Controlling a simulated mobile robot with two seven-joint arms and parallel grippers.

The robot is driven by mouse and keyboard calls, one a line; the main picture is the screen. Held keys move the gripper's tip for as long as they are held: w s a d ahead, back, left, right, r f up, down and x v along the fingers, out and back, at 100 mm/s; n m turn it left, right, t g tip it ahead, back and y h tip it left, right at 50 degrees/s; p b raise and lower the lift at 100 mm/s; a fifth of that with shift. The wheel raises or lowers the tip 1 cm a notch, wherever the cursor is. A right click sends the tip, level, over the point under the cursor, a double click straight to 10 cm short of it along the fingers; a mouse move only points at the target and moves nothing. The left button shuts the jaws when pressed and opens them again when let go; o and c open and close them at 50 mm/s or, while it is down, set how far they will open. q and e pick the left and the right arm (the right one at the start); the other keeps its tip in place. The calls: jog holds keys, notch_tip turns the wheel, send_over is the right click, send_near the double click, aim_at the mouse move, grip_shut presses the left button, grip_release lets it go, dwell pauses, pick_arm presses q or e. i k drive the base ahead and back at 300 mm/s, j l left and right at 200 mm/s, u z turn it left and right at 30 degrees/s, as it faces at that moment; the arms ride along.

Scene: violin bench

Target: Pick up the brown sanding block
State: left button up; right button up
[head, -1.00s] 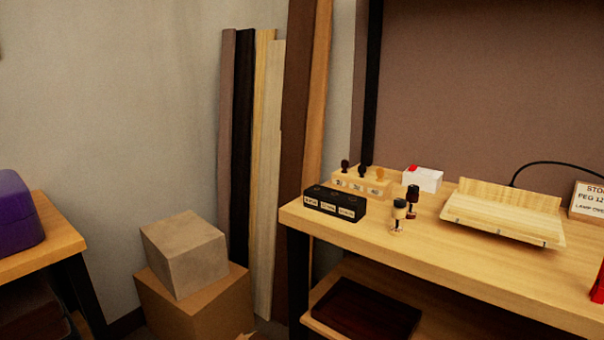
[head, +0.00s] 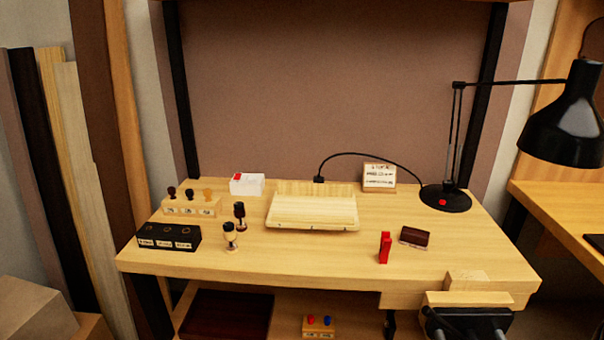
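A small dark brown block with a lighter edge (head: 415,237), which looks like the sanding block, lies flat on the light wooden workbench (head: 310,254). It is right of centre, just right of an upright red object (head: 385,247) and apart from it. Nothing covers the brown block. Neither of my grippers is in view.
A black lamp (head: 445,197) stands behind the block to the right. A wooden vise (head: 468,298) is at the front right edge. A slanted wooden stand (head: 313,211), black rack (head: 169,237) and small dark-topped pieces (head: 230,236) occupy the left and middle. The front centre is clear.

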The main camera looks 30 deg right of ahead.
aim_at(417, 238)
jog(key=z, duration=2.35)
jog(key=j+z, duration=0.25)
jog(key=z, duration=0.2)
jog(key=j+z, duration=0.25)
jog(key=z, duration=0.15)
jog(key=i, duration=0.05)
